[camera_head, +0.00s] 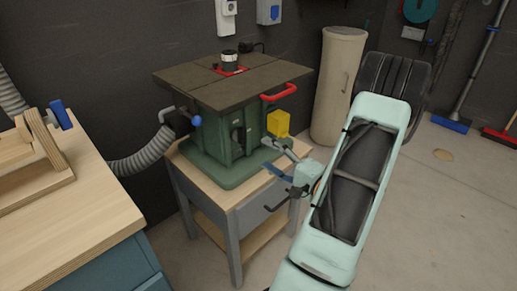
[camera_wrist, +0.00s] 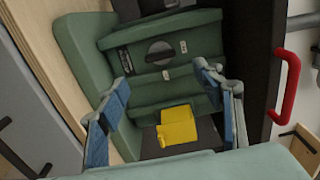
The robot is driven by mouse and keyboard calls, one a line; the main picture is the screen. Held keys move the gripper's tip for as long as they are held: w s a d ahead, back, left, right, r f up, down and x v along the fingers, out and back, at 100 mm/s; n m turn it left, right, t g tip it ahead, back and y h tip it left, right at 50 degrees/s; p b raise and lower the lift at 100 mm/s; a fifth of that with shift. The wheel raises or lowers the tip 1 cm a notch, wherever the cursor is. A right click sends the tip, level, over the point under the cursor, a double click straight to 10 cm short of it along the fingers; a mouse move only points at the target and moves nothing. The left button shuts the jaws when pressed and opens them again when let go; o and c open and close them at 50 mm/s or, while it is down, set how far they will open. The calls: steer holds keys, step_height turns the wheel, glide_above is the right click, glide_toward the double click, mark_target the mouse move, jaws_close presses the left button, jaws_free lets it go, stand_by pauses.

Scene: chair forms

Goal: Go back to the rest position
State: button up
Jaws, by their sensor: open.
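My gripper (camera_head: 277,160) is open beside the right side of the green machine (camera_head: 225,140) on its wooden-topped stand. In the wrist view my gripper (camera_wrist: 164,78) has its two blue-padded fingers spread wide, with nothing held between them. A yellow block-like part (camera_head: 278,123) shows at the machine's side, just above my gripper. In the wrist view this yellow part (camera_wrist: 178,127) appears between the fingers, and I cannot tell how far in front of them it is. The green machine body (camera_wrist: 165,60) fills the view behind it.
A red handle (camera_head: 279,92) sticks out from the machine's dark tabletop (camera_head: 220,85). A workbench (camera_head: 80,215) with a wooden piece stands at the left. A beige cylinder (camera_head: 338,85) stands behind my arm. The floor at the right is mostly clear.

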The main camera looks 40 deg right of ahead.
steer(key=shift+s, duration=0.55)
